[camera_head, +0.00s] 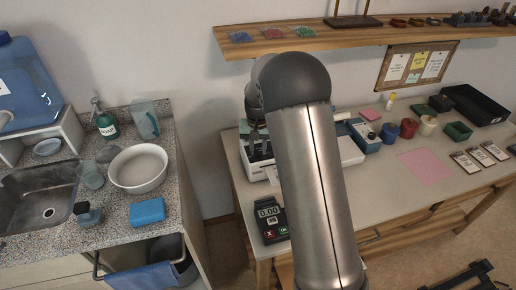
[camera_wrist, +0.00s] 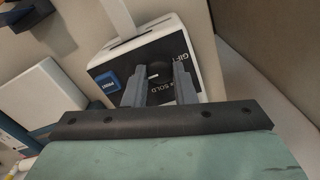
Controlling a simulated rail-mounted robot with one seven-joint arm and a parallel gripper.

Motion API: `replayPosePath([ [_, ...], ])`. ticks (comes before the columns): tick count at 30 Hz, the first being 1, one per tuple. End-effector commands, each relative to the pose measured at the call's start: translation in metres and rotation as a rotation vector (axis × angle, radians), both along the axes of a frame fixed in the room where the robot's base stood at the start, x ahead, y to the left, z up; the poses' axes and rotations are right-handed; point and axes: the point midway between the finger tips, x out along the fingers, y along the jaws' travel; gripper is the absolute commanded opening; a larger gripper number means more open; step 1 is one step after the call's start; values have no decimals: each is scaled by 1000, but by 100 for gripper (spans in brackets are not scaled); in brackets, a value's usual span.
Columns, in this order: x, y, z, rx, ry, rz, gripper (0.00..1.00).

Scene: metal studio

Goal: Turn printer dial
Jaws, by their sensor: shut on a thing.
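The printer (camera_wrist: 110,68) has a white body and a black front face with white lettering, partly readable as "SOLD" and "GIFT". A blue print button (camera_wrist: 108,82) sits left of its dark round dial (camera_wrist: 157,69). My gripper (camera_wrist: 158,67) is shut on the dial, one finger on each side. The fingers hide part of the face and its lettering. In the head view my gripper (camera_head: 258,150) points down at the printer (camera_head: 256,170) on the workbench, and my arm covers much of that area; the dial cannot be made out there.
A card reader (camera_head: 270,220) stands at the workbench's front left edge. Right of my arm are a white box (camera_head: 350,152), coloured cups (camera_head: 408,128) and a black tray (camera_head: 474,103). A wooden shelf (camera_head: 345,36) hangs above. A sink counter (camera_head: 120,213) is at left, across a gap.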

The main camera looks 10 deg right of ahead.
Motion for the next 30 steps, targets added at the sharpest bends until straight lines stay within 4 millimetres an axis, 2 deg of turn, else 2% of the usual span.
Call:
replayPosePath([
  [14, 1, 0, 2, 0, -4, -17, 1],
  [15, 1, 0, 2, 0, -4, -17, 30],
  [17, 1, 0, 2, 0, -4, -16, 46],
  [26, 1, 0, 2, 0, -2, -15, 46],
  [30, 1, 0, 13, 0, -5, -14, 46],
])
